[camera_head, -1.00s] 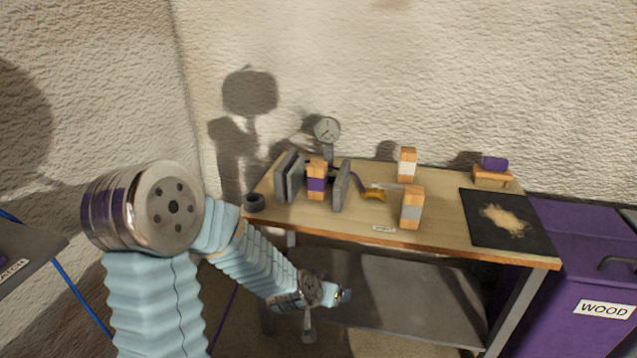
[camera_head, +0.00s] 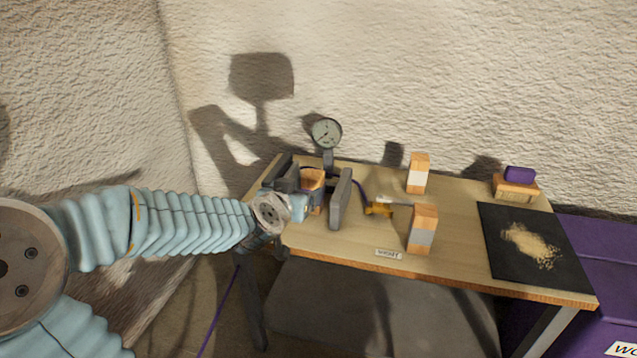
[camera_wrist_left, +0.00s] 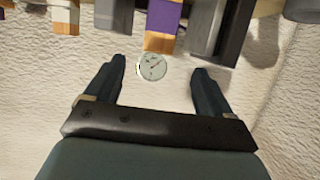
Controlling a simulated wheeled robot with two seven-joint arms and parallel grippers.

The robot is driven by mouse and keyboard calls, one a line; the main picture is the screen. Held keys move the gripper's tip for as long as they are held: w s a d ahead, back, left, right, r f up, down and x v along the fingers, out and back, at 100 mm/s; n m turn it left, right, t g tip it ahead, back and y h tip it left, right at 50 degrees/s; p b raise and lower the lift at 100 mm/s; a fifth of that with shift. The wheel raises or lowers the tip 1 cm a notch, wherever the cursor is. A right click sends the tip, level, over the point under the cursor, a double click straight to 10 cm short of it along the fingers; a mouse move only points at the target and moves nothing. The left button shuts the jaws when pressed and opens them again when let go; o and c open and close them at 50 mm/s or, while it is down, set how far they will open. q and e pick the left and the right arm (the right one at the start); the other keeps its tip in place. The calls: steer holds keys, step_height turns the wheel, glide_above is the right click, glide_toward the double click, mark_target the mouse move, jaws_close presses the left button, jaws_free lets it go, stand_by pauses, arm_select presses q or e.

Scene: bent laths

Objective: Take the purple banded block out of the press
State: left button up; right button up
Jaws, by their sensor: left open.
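The purple banded block (camera_head: 314,179) stands upright between the grey plates of the press (camera_head: 341,198), at the left of the workbench. In the head view my left arm covers much of it and only its orange upper part shows clearly. My left gripper (camera_head: 303,201) is at the press, in front of the block. In the left wrist view its fingers (camera_wrist_left: 157,84) are spread and empty, with the block beyond their tips. My right gripper is in neither view.
A pressure gauge (camera_head: 326,132) stands behind the press. A brass fitting (camera_head: 379,208) lies to its right. A white-banded block (camera_head: 418,173) and a grey-banded block (camera_head: 422,229) stand farther right, then a black mat (camera_head: 500,262) with sawdust. A purple piece (camera_head: 519,174) rests on a wooden stand.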

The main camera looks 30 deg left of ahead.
mark_target(309, 183)
arm_select(q)
steer(key=b+x, duration=0.1)
steer(key=x, duration=0.7)
steer(key=shift+w+b, duration=0.25)
steer(key=shift+b, duration=0.1)
steer(key=x, duration=0.5)
steer(key=shift+w+r, duration=0.1)
steer(key=shift+w, duration=0.2)
steer(key=c, duration=1.2)
steer(key=shift+o, duration=0.2)
steer(key=shift+r, duration=0.1)
